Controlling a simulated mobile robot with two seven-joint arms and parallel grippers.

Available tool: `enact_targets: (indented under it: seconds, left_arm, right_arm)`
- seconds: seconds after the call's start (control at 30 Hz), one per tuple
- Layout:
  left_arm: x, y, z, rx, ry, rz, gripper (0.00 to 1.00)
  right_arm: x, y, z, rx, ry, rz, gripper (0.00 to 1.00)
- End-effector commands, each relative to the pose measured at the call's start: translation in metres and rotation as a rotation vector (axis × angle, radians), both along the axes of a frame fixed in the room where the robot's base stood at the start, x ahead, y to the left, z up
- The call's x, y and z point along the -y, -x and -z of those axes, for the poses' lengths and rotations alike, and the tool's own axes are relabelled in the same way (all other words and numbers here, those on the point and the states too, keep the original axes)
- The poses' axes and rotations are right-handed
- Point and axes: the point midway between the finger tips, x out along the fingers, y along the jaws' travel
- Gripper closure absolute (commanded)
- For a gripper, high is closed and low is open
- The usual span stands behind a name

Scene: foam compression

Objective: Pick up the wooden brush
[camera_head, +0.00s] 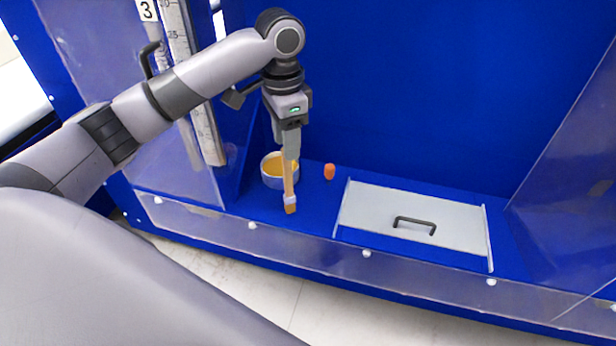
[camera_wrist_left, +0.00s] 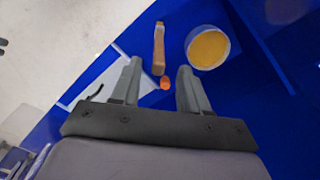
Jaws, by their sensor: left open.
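The wooden brush (camera_head: 289,185) has a tan handle and a darker orange-brown tip with a pale band above it. In the head view its tip points down, just below my left gripper (camera_head: 290,152). In the left wrist view the brush (camera_wrist_left: 159,50) appears between and beyond the fingertips of my left gripper (camera_wrist_left: 160,68). The fingers are apart, with gaps visible on both sides of the brush. Part of the handle is hidden by the gripper in the head view. My right gripper is not in view.
A bowl of yellow-orange contents (camera_head: 272,181) stands just left of the brush on the blue floor. A small orange piece (camera_head: 329,171) is to the right. A grey panel with a black handle (camera_head: 415,225) lies further right. A clear low wall (camera_head: 300,243) runs along the front.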

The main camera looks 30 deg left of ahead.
Motion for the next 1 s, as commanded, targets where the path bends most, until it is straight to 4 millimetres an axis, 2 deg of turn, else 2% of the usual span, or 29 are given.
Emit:
enact_targets:
  seconds: [0.13,0.27,0.7,1.0]
  left_arm:
    - [-0.002,0.001,-0.001,-0.004,-0.003,-0.002,0.55]
    - [-0.002,0.001,0.008,-0.006,-0.004,-0.003,0.55]
    - [-0.003,0.009,0.064,-0.005,-0.004,-0.002,0.55]
    - [-0.003,0.008,0.070,-0.002,-0.002,-0.001,0.55]
  right_arm:
    - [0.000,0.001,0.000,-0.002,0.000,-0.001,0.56]
    - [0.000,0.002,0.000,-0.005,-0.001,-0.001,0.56]
    - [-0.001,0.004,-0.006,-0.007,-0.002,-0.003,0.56]
    - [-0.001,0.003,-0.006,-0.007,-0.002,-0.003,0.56]
